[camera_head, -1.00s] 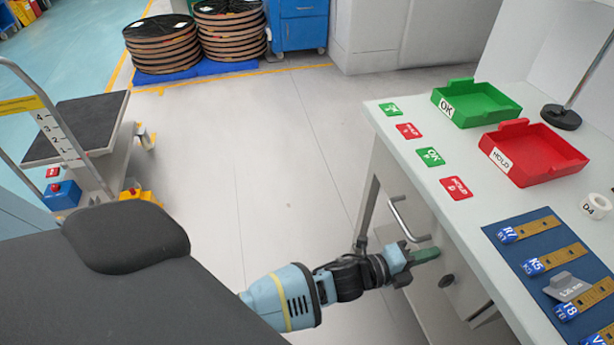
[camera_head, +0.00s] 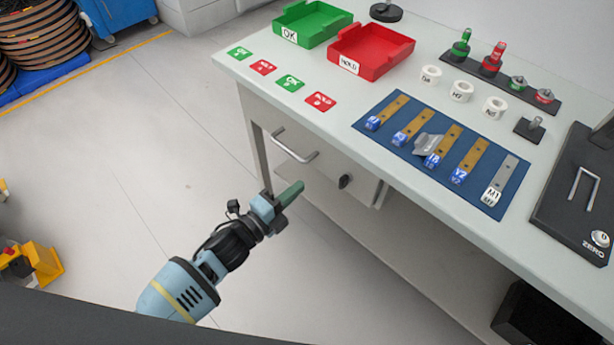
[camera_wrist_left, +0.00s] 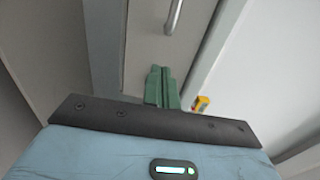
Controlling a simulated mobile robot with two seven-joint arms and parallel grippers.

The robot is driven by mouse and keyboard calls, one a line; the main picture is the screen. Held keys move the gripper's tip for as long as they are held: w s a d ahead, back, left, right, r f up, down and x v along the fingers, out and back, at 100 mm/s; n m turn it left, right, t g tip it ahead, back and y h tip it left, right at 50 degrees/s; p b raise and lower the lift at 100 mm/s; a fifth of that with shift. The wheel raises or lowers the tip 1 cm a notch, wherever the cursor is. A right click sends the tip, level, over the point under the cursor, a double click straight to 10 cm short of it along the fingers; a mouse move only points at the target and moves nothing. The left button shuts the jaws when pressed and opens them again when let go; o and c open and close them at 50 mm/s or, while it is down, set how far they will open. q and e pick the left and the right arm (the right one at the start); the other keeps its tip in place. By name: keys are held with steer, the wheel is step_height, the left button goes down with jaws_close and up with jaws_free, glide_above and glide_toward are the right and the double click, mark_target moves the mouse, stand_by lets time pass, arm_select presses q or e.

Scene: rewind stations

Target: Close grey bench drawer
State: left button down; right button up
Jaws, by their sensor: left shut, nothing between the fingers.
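The grey bench drawer (camera_head: 325,169) sits under the white bench top, with a metal bar handle (camera_head: 294,147) and a dark knob on its front. Its right end shows a side edge that seems to stand slightly out from the bench; how far is unclear. My left gripper (camera_head: 290,193) has its green fingers shut and empty. It is in front of the drawer, below the handle and left of the knob. In the left wrist view the shut fingers (camera_wrist_left: 161,88) point at a grey panel, with the handle (camera_wrist_left: 174,16) beyond them; contact cannot be told. My right gripper is out of view.
On the bench are a green tray (camera_head: 313,38), a red tray (camera_head: 372,72), small cards, a blue mat (camera_head: 397,153) with strips, and white rings. A black box (camera_head: 540,317) is below at the right.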

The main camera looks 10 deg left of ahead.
arm_select(q)
steer(key=v, duration=0.5)
steer(key=shift+a, duration=0.1)
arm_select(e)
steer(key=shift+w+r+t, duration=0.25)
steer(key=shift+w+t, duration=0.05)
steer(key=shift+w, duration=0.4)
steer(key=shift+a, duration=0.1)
arm_select(q)
steer(key=shift+s, duration=0.1)
